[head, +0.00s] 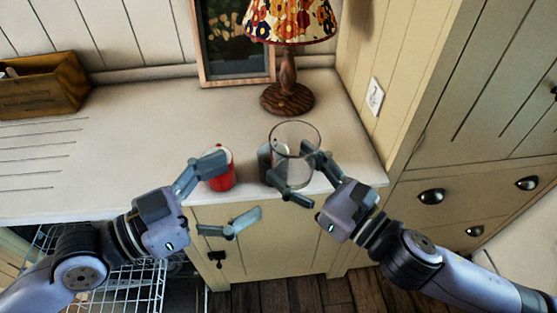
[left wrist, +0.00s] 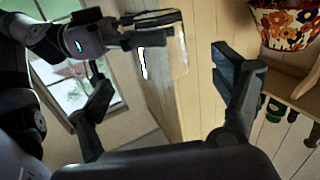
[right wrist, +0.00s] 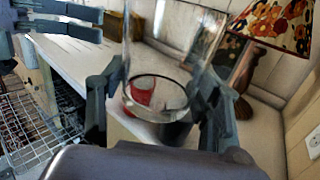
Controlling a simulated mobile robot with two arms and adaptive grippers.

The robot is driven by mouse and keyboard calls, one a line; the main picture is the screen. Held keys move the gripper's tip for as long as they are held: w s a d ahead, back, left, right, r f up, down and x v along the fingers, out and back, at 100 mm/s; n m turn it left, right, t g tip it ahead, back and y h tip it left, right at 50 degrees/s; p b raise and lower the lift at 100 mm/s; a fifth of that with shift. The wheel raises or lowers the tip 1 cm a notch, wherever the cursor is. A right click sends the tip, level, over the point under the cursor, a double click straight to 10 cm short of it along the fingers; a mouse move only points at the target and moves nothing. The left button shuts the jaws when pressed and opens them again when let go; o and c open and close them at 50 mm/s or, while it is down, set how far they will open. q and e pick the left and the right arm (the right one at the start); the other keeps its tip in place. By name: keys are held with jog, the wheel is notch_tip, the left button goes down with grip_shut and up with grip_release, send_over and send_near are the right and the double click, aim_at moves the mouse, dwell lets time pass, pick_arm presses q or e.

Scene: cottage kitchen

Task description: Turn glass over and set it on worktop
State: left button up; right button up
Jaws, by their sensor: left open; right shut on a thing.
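A clear glass (head: 295,146) is held by my right gripper (head: 300,178) near the worktop's front edge. The right gripper is shut on it, with a finger on either side of the glass in the right wrist view (right wrist: 160,45). A round edge of the glass faces up in the head view; I cannot tell whether it is mouth or base. My left gripper (head: 222,194) is open and empty at the front edge, its upper finger overlapping a red cup in the picture. The glass also shows faintly in the left wrist view (left wrist: 178,52). The pale worktop (head: 140,145) runs behind both grippers.
The red cup (head: 222,174) and a dark grey item (head: 265,162) stand close beside the glass. A lamp (head: 288,92), a picture frame (head: 235,75) and a wooden box (head: 40,85) stand further back. The worktop's left and middle are clear. A wire rack (head: 120,285) is below.

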aim_at(311, 150)
pick_arm(q)
jog(key=x, duration=1.1)
jog(key=shift+w+d, duration=0.2)
jog(key=shift+d, duration=0.05)
jog(key=shift+c, duration=0.5)
jog(key=shift+s, duration=0.1)
jog(key=c, duration=1.3)
jog(key=shift+r, duration=0.1)
jog(key=shift+c, duration=0.5)
pick_arm(e)
jog(key=o, duration=1.6)
